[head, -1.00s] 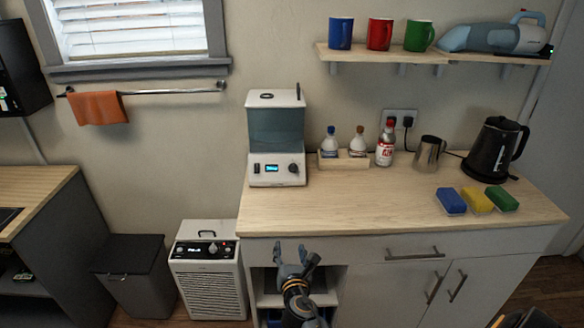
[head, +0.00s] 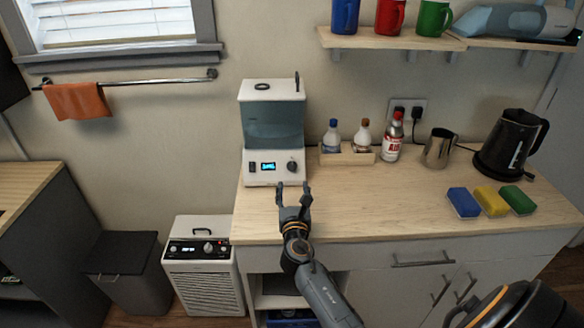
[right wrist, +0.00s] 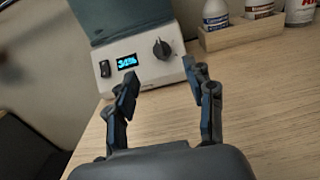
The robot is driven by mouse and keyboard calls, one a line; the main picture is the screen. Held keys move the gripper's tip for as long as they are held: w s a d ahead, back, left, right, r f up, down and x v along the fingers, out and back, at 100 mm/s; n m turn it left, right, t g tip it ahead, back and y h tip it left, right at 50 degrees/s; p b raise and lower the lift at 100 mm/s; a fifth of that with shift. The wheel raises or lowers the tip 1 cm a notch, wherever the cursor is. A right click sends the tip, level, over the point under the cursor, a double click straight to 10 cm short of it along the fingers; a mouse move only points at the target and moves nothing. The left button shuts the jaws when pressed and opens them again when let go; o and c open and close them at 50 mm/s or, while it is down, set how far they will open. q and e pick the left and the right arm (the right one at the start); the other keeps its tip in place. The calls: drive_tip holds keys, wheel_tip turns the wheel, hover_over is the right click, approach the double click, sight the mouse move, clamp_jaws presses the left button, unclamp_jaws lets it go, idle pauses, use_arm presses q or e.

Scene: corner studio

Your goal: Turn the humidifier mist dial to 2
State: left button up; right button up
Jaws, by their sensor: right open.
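The humidifier (head: 272,140) stands on the wooden counter against the wall, a white body with a blue-grey tank. Its mist dial (head: 292,167) is a dark round knob on the right of the front panel. In the right wrist view the dial (right wrist: 161,48) has its grip bar close to upright; its number marks are too small to read. The lit display (right wrist: 127,62) appears to read 34%. My right gripper (head: 293,188) is open and empty, in front of and below the dial, apart from it. In the right wrist view my gripper (right wrist: 162,84) points toward the dial.
A wooden tray (head: 347,159) with two bottles and a red-white bottle (head: 392,138) stand right of the humidifier. A metal jug (head: 438,149), black kettle (head: 510,145) and sponges (head: 491,201) are farther right. The counter front (head: 370,205) is clear. A white appliance (head: 203,280) stands on the floor.

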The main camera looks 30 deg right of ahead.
sight(292, 168)
drive_tip(key=x, duration=0.4)
drive_tip(key=b+x, duration=0.1)
drive_tip(key=x, duration=0.3)
drive_tip(key=shift+w+d+f, duration=0.15)
drive_tip(key=shift+w, duration=0.1)
drive_tip(key=shift+w+d, duration=0.25)
drive_tip(key=shift+w, duration=0.25)
use_arm(q)
drive_tip(key=shift+w+d+f, duration=0.15)
drive_tip(key=shift+w+f, duration=0.3)
drive_tip(key=shift+f, duration=0.05)
use_arm(e)
drive_tip(key=shift+w+d, duration=0.1)
drive_tip(key=shift+w, duration=0.05)
use_arm(q)
drive_tip(key=shift+s, duration=0.1)
use_arm(e)
clamp_jaws()
use_arm(q)
drive_tip(key=shift+s, duration=0.3)
drive_tip(key=shift+f, duration=0.15)
